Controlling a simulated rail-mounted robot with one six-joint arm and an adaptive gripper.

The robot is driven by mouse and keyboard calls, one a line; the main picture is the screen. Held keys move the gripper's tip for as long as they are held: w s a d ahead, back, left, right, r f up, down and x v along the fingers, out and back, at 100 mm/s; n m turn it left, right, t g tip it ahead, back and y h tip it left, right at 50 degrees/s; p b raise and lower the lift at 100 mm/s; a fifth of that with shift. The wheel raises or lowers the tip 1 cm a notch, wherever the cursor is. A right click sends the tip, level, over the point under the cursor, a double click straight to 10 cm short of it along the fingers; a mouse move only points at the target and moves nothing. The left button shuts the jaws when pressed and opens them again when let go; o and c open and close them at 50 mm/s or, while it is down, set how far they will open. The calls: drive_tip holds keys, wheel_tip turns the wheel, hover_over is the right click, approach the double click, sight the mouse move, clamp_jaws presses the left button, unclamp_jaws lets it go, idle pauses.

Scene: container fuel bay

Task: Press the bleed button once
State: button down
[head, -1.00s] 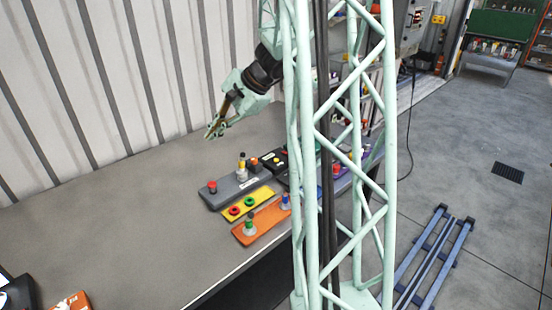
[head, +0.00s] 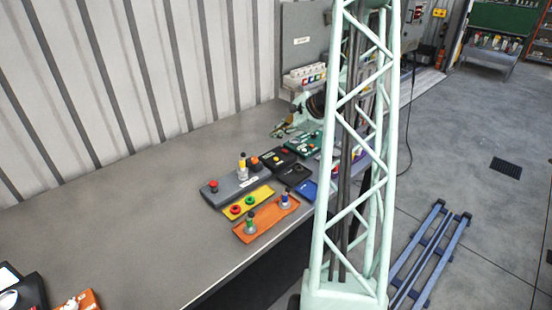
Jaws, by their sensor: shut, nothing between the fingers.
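Several button panels lie on the grey bench; no readable label shows which button is the bleed button. A grey panel (head: 228,189) carries a red button (head: 213,186), a tall yellow-topped knob (head: 242,163) and an orange-red piece (head: 254,161). Behind it, a dark box (head: 270,160) has a small yellow top (head: 279,153). My gripper (head: 281,131) is shut and empty, low over the bench behind that dark box and left of a green panel (head: 307,142). Its gap above the bench cannot be told. My column hides part of the arm.
A yellow plate (head: 262,194) with red and green rings and an orange plate (head: 265,222) with upright knobs lie in front. A rack of small bottles (head: 305,77) stands at the back. The bench's left side (head: 110,210) is mostly clear.

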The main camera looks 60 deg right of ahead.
drive_tip(key=shift+d+f, duration=0.1)
drive_tip(key=shift+d, duration=0.05)
drive_tip(key=shift+f, duration=0.15)
drive_tip(key=b, duration=0.2)
hover_over(276, 159)
drive_tip(key=shift+s+f, duration=0.15)
drive_tip(key=shift+f, duration=2.65)
drive_tip(key=shift+f+b, duration=1.2)
drive_tip(key=shift+f, duration=0.15)
drive_tip(key=shift+f+b, duration=0.95)
drive_tip(key=shift+b, duration=0.5)
drive_tip(key=shift+r, duration=0.15)
idle(0.4)
drive_tip(key=shift+r, duration=0.7)
drive_tip(key=shift+r, duration=0.15)
